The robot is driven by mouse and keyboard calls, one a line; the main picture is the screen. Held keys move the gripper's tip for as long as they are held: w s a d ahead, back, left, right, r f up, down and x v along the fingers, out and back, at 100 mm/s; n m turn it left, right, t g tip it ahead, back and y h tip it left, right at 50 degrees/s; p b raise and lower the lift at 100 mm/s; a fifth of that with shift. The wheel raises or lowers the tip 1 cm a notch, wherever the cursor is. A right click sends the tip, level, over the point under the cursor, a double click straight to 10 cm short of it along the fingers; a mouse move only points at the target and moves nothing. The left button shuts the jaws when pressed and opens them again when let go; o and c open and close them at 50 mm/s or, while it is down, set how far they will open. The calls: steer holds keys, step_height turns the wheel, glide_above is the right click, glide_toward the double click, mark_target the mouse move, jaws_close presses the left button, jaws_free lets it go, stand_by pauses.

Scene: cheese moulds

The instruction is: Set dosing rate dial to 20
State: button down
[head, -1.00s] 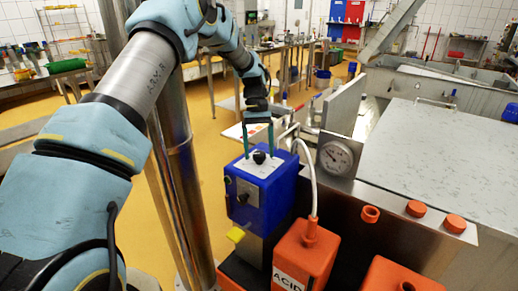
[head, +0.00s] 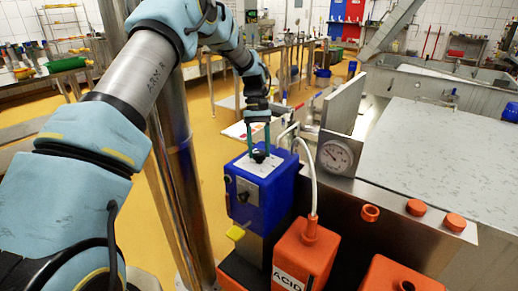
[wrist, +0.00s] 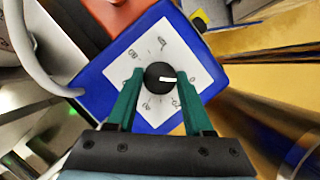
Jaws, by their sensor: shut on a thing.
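The dosing rate dial (wrist: 158,77) is a round black knob with a white pointer line, on a white scale plate (wrist: 150,48) on top of the blue dosing pump (head: 262,197). In the wrist view the pointer line points right.
A pale hose (head: 313,180) runs down to an orange container (head: 303,262) marked ACID beside the pump. A round gauge (head: 335,156) sits to the right on the steel vat. A yellow part (head: 235,232) sticks out low on the pump's left.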

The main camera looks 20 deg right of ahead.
steer(key=shift+m, duration=0.4)
steer(key=m+y, duration=0.1)
steer(key=m, duration=0.1)
steer(key=m+y+p, duration=0.1)
steer(key=m, duration=0.1)
steer(key=shift+s+d+r+m+t, duration=0.1)
steer(key=shift+d+m+t, duration=0.05)
steer(key=shift+m+t, duration=0.2)
steer(key=m+t, duration=0.1)
steer(key=m, duration=0.1)
steer(key=m+t, duration=0.1)
steer(key=m, duration=0.2)
steer(key=shift+y, duration=0.4)
steer(key=shift+s, duration=0.1)
steer(key=shift+c, duration=1.5)
jaws_free()
steer(key=b+v, duration=0.2)
steer(key=v, duration=0.8)
steer(key=shift+d+r, duration=0.3)
